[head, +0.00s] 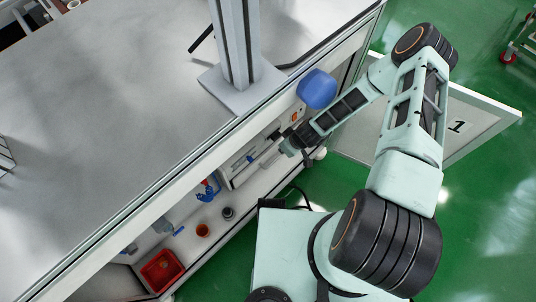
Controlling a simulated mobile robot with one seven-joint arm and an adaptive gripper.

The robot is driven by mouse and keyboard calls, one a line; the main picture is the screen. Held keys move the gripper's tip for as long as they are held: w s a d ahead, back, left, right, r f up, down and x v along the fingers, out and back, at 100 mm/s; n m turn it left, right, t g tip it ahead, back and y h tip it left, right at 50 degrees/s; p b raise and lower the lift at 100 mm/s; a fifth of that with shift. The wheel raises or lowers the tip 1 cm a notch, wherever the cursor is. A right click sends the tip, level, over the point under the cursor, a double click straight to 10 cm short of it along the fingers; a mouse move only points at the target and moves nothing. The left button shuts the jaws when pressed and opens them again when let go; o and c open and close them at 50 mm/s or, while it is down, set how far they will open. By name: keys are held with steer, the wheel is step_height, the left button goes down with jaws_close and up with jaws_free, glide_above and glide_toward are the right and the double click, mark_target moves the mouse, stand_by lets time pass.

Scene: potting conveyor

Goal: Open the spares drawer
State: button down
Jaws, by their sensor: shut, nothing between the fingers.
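A pale grey drawer-like unit (243,167), which looks like the spares drawer, sits under the bench top in the head view. A long light bar runs along it. Its front is seen steeply from above, so I cannot tell whether it stands slightly open. My gripper (287,146) is at the right end of this unit, below the bench edge. It is small and dark in the picture, shut, with nothing seen in it. Whether its fingertips touch the unit or its bar is unclear.
The grey bench top (110,110) carries a metal post (236,50). A blue rounded object (317,88) is beside my forearm. A white panel marked 1 (480,118) stands right.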

steer(key=a+f, duration=0.2)
steer(key=b, duration=0.4)
glide_toward(272, 156)
steer(key=shift+s+a+f, duration=0.25)
steer(key=shift+a+f, duration=0.3)
steer(key=shift+f, duration=0.05)
steer(key=shift+s+a+f, duration=0.25)
steer(key=shift+a+f, duration=0.35)
